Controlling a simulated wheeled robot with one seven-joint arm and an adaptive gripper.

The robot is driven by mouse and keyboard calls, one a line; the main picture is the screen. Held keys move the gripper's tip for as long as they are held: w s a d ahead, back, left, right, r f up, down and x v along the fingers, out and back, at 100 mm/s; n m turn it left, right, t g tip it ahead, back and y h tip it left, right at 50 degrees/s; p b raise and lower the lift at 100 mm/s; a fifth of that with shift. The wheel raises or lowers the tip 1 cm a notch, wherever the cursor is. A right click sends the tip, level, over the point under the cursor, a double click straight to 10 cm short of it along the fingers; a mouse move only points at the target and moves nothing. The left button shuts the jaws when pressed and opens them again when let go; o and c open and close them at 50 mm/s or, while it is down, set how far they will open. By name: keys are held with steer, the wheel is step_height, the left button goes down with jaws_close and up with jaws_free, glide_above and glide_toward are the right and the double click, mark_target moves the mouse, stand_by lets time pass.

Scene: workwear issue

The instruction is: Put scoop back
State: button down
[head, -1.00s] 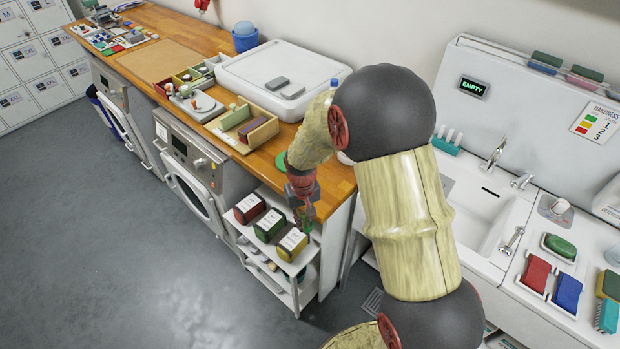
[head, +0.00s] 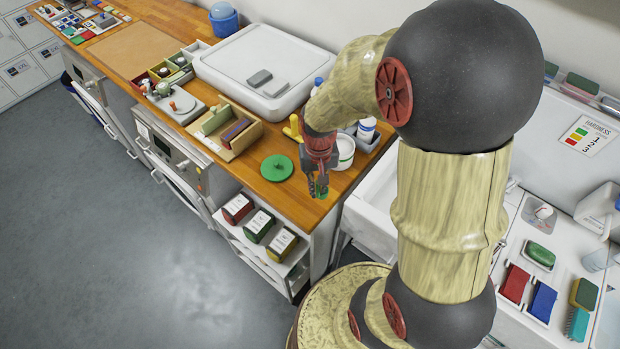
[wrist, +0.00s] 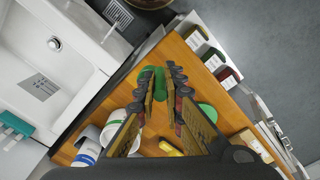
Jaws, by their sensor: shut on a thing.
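My gripper (head: 318,190) is shut on a small green scoop (wrist: 152,78), which shows between the fingertips in the wrist view. In the head view the scoop is mostly hidden by the fingers, at the near right corner of the wooden counter (head: 240,176). I cannot tell whether it touches the counter. Red (head: 238,208), green (head: 259,226) and yellow (head: 282,245) boxes with white labels stand on the shelf below that corner.
A round green lid (head: 277,168) lies on the counter left of my gripper. A white tub (head: 345,152), a yellow object (head: 292,129) and a wooden divided box (head: 229,131) stand behind. The sink (head: 374,195) is to the right.

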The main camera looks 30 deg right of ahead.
steer(key=shift+w+d+f, duration=0.45)
steer(key=shift+w+f, duration=1.1)
steer(key=shift+f, duration=0.3)
steer(key=shift+w+d+f, duration=0.5)
steer(key=shift+w+f, duration=1)
steer(key=shift+f, duration=0.3)
steer(key=shift+w+d+f, duration=0.45)
steer(key=shift+w+f, duration=1.1)
steer(key=shift+f, duration=0.3)
steer(key=shift+f, duration=0.2)
steer(key=c, duration=2)
jaws_free()
steer(key=shift+c, duration=0.2)
steer(key=shift+o, duration=0.7)
steer(key=shift+r, duration=0.15)
